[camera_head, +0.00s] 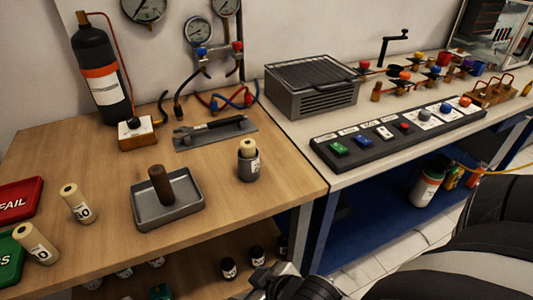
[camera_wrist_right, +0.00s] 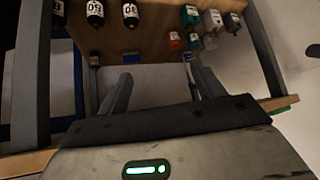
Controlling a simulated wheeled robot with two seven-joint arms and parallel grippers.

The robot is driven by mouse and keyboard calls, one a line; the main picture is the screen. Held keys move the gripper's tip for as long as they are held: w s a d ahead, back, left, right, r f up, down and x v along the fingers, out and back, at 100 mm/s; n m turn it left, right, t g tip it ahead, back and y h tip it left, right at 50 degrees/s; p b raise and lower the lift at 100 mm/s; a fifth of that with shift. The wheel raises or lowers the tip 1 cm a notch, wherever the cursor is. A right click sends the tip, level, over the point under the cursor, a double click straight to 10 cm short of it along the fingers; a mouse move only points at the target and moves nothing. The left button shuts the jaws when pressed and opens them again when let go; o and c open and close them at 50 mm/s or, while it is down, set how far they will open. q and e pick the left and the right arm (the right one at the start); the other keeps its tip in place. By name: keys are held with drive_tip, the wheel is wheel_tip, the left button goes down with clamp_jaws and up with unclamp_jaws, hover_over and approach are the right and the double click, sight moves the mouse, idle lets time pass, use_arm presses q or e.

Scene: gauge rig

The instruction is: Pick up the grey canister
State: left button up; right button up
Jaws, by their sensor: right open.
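A grey canister (camera_head: 249,167) with a pale wooden cylinder (camera_head: 248,147) standing up out of it is upright on the wooden bench near its right end, in the head view. It has a white label. My right gripper (camera_wrist_right: 158,75) shows in the right wrist view with its two fingers apart and nothing between them. In the head view my right arm's dark end (camera_head: 290,286) is at the bottom edge, in front of and below the bench top, apart from the canister. My left gripper is not in view.
A grey tray (camera_head: 140,212) holding a dark brown cylinder (camera_head: 160,181) stands left of the canister. Pale labelled cylinders (camera_head: 77,203) stand farther left. A lower shelf (camera_head: 195,270) carries several small dark canisters. The bench's front edge (camera_head: 265,215) lies between my right arm and the canister.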

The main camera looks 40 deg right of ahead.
drive_tip(key=s+d+r+g+h, duration=0.2)
drive_tip(key=s+d+r+g, duration=0.1)
drive_tip(key=d, duration=0.3)
drive_tip(key=t+y, duration=0.2)
drive_tip(key=t, duration=0.6)
approach(243, 154)
drive_tip(key=shift+m, duration=0.3)
drive_tip(key=w+f+b, duration=0.1)
drive_tip(key=w+f, duration=0.1)
drive_tip(key=w, duration=0.1)
drive_tip(key=w+f+b, duration=0.1)
drive_tip(key=w, duration=0.1)
drive_tip(key=shift+w+d+f+b, duration=0.15)
drive_tip(key=shift+d+f+b, duration=0.15)
drive_tip(key=shift+d+b, duration=0.1)
drive_tip(key=shift+x, duration=3.1)
drive_tip(key=shift+a+r, duration=0.1)
drive_tip(key=shift+r, duration=0.1)
drive_tip(key=c, duration=1.2)
